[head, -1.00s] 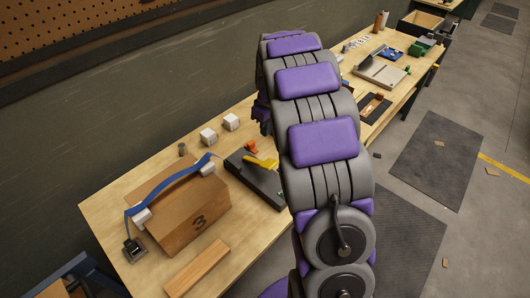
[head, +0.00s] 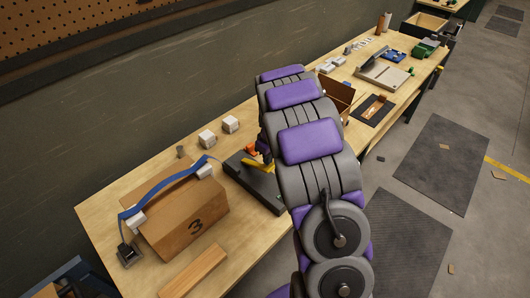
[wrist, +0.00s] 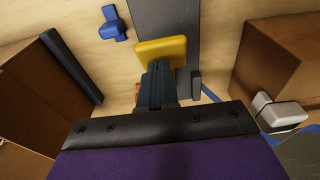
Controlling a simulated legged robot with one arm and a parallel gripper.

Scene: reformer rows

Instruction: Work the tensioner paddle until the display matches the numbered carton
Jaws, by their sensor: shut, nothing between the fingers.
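The numbered carton (head: 170,215) is brown, shows a 3 and stands on the bench at the left, with a blue strap (head: 165,183) over it. It also shows at the right of the wrist view (wrist: 285,50). The tensioner is a long dark base (head: 262,188) right of the carton, with an orange part (head: 250,149). No display reading is visible.
A wooden strip (head: 195,270) lies before the carton. An open brown box (head: 336,93) stands beyond my arm. Several tools lie farther along the bench.

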